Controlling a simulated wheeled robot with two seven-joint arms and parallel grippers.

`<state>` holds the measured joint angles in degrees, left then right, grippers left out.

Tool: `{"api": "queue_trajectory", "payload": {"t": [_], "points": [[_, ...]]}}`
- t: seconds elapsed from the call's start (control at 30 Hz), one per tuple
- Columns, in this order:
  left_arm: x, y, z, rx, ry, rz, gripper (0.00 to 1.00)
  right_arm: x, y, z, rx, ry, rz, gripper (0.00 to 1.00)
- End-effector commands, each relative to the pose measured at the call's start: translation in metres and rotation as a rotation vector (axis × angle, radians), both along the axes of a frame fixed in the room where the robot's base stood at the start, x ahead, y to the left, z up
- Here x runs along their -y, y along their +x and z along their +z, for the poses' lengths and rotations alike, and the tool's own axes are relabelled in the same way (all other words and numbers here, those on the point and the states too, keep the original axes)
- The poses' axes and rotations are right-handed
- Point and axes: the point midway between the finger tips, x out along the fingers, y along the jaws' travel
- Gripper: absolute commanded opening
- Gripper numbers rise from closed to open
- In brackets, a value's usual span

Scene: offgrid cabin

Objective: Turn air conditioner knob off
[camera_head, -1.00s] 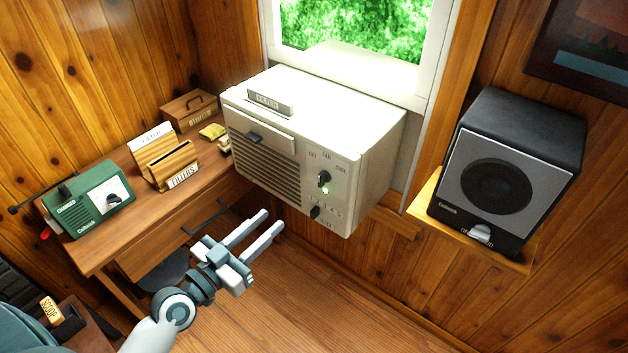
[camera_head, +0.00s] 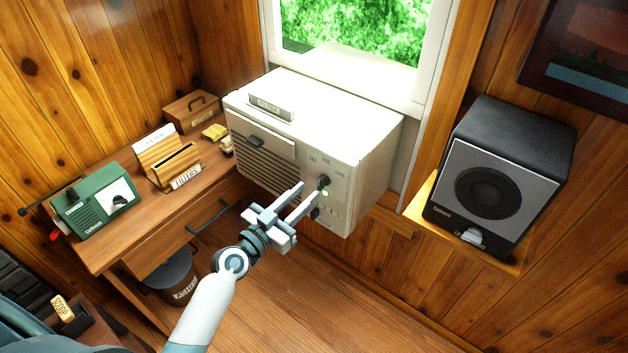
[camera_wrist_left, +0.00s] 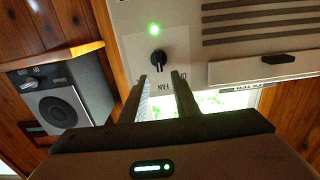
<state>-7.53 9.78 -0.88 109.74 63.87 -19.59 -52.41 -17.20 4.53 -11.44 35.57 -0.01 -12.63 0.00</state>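The white air conditioner (camera_head: 375,140) sits below the window. Its black upper knob (camera_head: 323,181) has labels above it and a lit green light (camera_head: 325,194) just below. In the left wrist view the knob (camera_wrist_left: 157,58) shows near the top centre, with the green light (camera_wrist_left: 154,29) above it. Its bar lies roughly in line with the FAN label; the exact setting is hard to tell. My left gripper (camera_head: 309,193) is open and empty, its fingertips just in front of the knob. In the wrist view the fingers (camera_wrist_left: 161,78) are apart, with the knob ahead of them. My right gripper is out of view.
A lower black knob (camera_head: 315,212) is close below the gripper. A black speaker (camera_head: 545,150) stands on a shelf at right. The wooden desk (camera_head: 110,250) at left bears a green radio (camera_head: 90,212) and wooden boxes.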

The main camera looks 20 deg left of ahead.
Motion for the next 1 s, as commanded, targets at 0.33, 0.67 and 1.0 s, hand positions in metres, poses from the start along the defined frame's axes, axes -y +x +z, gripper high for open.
{"api": "queue_trajectory", "payload": {"t": [0.33, 0.67, 1.0], "points": [[0.014, 0.04, 0.0, -0.001, 0.0, 0.001, 0.28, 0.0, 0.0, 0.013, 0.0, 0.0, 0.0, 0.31], [0.016, 0.045, 0.0, 0.0, 0.001, 0.0, 0.28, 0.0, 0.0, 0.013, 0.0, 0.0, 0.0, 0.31], [0.016, 0.044, 0.0, 0.0, 0.001, 0.0, 0.0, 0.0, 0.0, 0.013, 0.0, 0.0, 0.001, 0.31]]}}
